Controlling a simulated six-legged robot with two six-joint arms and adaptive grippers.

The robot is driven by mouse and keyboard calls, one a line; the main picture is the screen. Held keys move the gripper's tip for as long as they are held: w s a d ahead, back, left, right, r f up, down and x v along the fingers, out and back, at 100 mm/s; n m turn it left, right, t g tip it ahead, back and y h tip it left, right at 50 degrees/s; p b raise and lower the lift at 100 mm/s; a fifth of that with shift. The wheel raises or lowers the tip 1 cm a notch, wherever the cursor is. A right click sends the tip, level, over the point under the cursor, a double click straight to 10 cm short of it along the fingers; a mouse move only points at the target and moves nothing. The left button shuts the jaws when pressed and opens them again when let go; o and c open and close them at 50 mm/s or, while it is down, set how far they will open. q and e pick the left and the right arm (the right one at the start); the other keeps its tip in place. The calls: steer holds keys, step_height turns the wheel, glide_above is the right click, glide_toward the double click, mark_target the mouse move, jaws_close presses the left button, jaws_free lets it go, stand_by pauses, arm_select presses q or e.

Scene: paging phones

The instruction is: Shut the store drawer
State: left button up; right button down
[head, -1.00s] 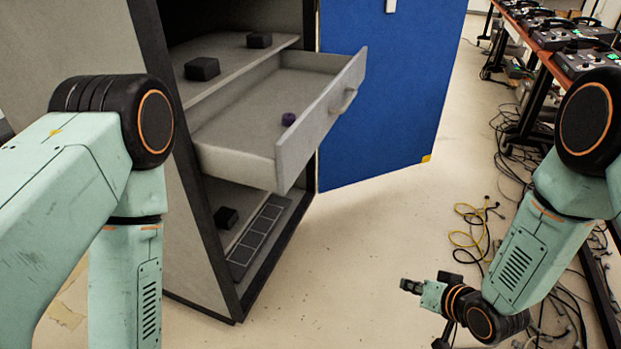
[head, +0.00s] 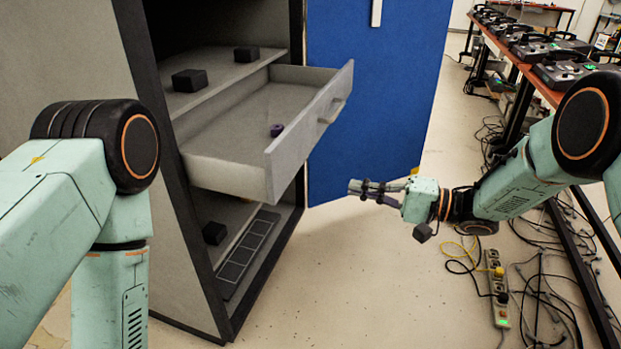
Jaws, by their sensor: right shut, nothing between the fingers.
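The store drawer (head: 292,155) is pulled out of the grey cabinet (head: 178,240), with its front and handle (head: 331,111) facing right. A small dark purple object (head: 277,130) lies inside it. My right gripper (head: 354,187) is shut and empty, to the right of the drawer front and apart from it, lower in the picture than the handle. Its fingers point left. My left arm (head: 110,180) shows at the left, but its gripper is out of view.
The blue cabinet door (head: 370,90) stands open behind the drawer. Black blocks (head: 197,80) sit on the shelf above, and one (head: 214,233) sits below. A table with phones (head: 530,65) stands at the right, with cables and a power strip (head: 497,290) on the floor.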

mark_target(281, 174)
steer(key=b+x, duration=0.3)
steer(key=x, duration=1)
steer(key=shift+a, duration=0.45)
